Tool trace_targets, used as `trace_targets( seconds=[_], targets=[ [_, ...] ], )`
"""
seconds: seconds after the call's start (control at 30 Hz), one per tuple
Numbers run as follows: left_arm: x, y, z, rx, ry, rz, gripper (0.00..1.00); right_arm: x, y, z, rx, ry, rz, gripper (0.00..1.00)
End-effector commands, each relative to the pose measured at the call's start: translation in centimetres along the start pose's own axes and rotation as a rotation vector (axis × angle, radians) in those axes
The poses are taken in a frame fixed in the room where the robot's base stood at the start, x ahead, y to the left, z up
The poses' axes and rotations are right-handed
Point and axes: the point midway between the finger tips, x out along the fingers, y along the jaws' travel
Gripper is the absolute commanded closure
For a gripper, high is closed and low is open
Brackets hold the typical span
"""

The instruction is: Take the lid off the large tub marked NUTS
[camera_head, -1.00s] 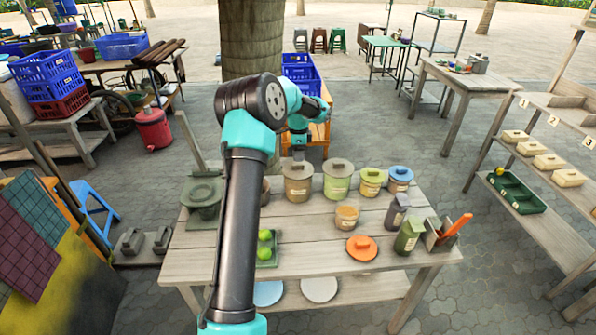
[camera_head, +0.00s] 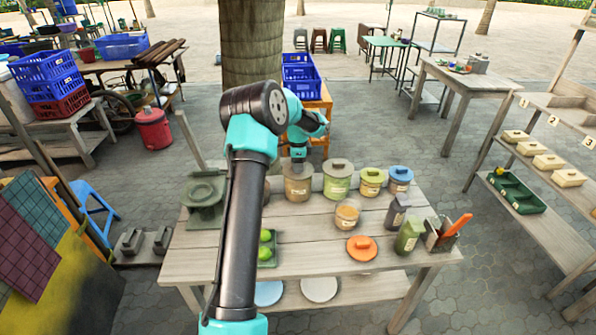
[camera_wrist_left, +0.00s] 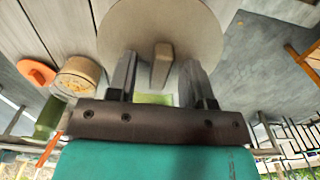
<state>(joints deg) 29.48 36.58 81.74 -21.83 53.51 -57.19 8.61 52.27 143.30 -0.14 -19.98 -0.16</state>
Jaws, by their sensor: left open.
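My left gripper (camera_head: 298,161) is right above this lid. In the left wrist view my left gripper (camera_wrist_left: 148,68) is open. Its fingers lie on either side of the bar-shaped knob (camera_wrist_left: 161,62) of a round beige lid (camera_wrist_left: 190,22), with gaps showing; I cannot tell whether they touch the lid. My right gripper is not in view.
In front are a small jar (camera_head: 347,213), an orange lid (camera_head: 361,248) and a green jar (camera_head: 409,234). My left arm hides part of the table. The front right tabletop (camera_head: 320,262) is partly clear.

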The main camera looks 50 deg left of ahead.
Motion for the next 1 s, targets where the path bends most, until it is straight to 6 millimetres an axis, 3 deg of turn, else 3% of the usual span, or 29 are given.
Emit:
trace_targets(
  seconds=[0.1,0.6,1.0],
  targets=[
    [-0.02,0.0,0.0,0.0,0.0,0.0,0.53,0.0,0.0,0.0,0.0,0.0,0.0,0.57],
    [-0.03,0.0,-0.01,0.0,0.0,0.0,1.0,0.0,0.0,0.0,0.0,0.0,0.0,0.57],
    [-0.34,-0.03,-0.01,0.0,0.0,-0.001,1.0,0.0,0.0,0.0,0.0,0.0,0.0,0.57]
  ],
)
